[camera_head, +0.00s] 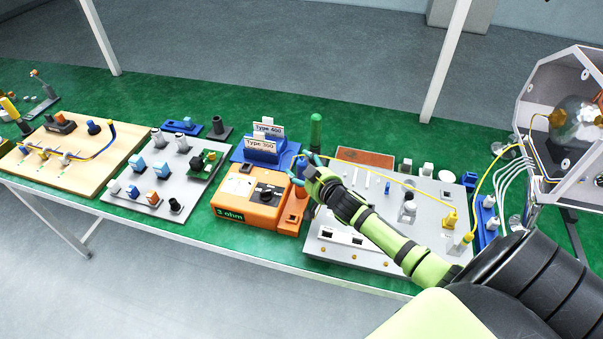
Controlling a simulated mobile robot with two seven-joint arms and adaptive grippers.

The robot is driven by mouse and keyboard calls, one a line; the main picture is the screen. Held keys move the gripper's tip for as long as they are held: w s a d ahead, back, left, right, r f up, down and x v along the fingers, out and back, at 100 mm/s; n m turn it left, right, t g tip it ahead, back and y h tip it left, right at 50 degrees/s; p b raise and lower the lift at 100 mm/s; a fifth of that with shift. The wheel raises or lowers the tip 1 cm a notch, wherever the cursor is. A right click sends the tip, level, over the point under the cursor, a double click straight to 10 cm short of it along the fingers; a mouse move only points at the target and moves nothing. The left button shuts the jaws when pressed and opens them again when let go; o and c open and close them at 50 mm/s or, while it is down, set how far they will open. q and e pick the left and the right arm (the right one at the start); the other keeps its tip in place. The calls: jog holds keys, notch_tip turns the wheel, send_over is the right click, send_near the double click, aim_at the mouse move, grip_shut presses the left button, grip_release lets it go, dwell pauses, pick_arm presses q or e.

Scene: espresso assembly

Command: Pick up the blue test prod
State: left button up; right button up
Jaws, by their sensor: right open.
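My right gripper (304,173) reaches in from the lower right, over the right side of the orange "3 ohm" meter (245,195). It is open. A small upright blue piece, which looks like the blue test prod (302,164), shows at the fingertips above the meter's orange side holder (291,214). The fingers hide part of it, and I cannot tell whether they touch it. My left gripper is not in view.
A grey board (135,178) with small parts lies left.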

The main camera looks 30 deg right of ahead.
jog(key=shift+c, duration=0.4)
jog(key=c, duration=1.2)
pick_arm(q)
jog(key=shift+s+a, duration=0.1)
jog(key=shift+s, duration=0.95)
pick_arm(e)
grip_shut()
